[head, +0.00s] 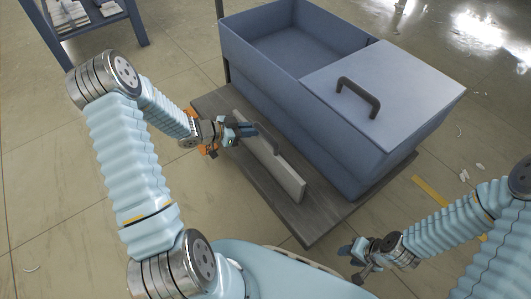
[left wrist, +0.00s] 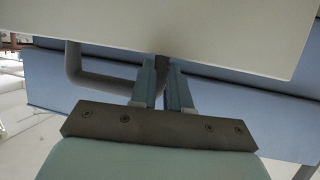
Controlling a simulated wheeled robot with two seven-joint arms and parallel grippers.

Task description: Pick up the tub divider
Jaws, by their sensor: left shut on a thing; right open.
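The tub divider is a pale grey-white panel (head: 286,180) on its long edge, beside the near side of the blue tub. I cannot tell whether its lower edge touches the dark platform. A dark handle (head: 267,138) runs along its upper edge. My left gripper (head: 243,130) is shut on this handle near its far end. In the left wrist view the panel (left wrist: 225,30) fills the top, and the blue fingers (left wrist: 162,88) close around one leg of the looped handle (left wrist: 100,83). My right gripper (head: 354,260) is open and empty beyond the platform's near right edge.
The blue tub (head: 275,91) stands close beside the divider on the dark platform (head: 315,225). Its far left part is open; a lid (head: 410,85) with a dark handle (head: 358,97) covers the right part. A dark blue rack (head: 90,22) is at the upper left.

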